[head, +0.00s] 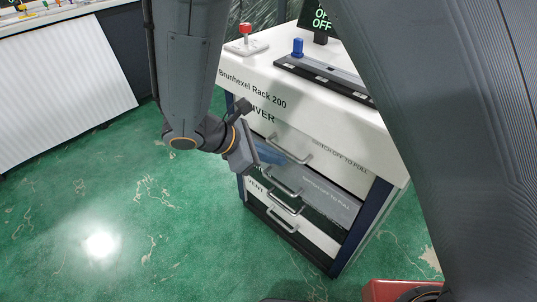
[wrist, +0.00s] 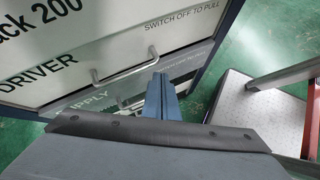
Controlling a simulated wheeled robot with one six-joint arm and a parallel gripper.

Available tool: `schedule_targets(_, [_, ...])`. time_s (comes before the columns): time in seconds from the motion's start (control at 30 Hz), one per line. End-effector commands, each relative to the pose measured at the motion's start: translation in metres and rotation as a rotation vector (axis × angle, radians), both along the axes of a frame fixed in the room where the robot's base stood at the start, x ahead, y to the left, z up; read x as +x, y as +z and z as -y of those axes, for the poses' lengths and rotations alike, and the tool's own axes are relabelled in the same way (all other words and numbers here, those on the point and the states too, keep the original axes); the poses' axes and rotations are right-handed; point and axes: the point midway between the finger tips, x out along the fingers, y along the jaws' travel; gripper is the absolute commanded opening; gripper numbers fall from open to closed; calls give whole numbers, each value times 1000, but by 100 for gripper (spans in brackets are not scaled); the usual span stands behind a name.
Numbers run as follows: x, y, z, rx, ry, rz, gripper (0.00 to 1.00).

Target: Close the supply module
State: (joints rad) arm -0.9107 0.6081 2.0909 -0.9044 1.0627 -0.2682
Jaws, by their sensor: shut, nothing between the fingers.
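The supply module (wrist: 92,104) is the grey-fronted drawer labelled SUPPLY, directly below the white DRIVER drawer, in the wrist view. In the head view its grey front (head: 335,198) shows to the right of my gripper, with a bar handle (head: 285,182). My gripper (head: 270,154) is in front of the rack's left side, near the DRIVER and supply fronts. Its blue fingers are together and empty, and they also show in the wrist view (wrist: 160,97). They hide part of the supply front.
The white rack (head: 350,115) carries a red-topped switch (head: 246,32), a blue knob (head: 297,47) and a black ON/OFF sign (head: 320,18). Lower drawers have protruding handles (head: 282,220). A cart with a pale platform (wrist: 255,115) stands right of the rack. Green floor is clear at left.

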Motion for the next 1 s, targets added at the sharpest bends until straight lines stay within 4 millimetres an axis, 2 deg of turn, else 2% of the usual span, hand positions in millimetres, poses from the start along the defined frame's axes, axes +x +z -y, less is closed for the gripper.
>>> schedule_targets(0.03, [2, -12, -20, -55, 100, -4, 0])
schedule_targets(0.2, [7, -40, -73, -194, 356, 2, 0])
schedule_targets(0.3, [7, -51, -93, -239, 446, 9, 0])
schedule_targets(0.4, [8, -56, -103, -265, 491, 13, 0])
schedule_targets(0.5, [11, -61, -103, -273, 505, 14, 0])
schedule_targets(0.63, [22, -69, -94, -272, 502, 14, 0])
schedule_targets(1.0, [71, -105, -54, -272, 499, 12, 0])
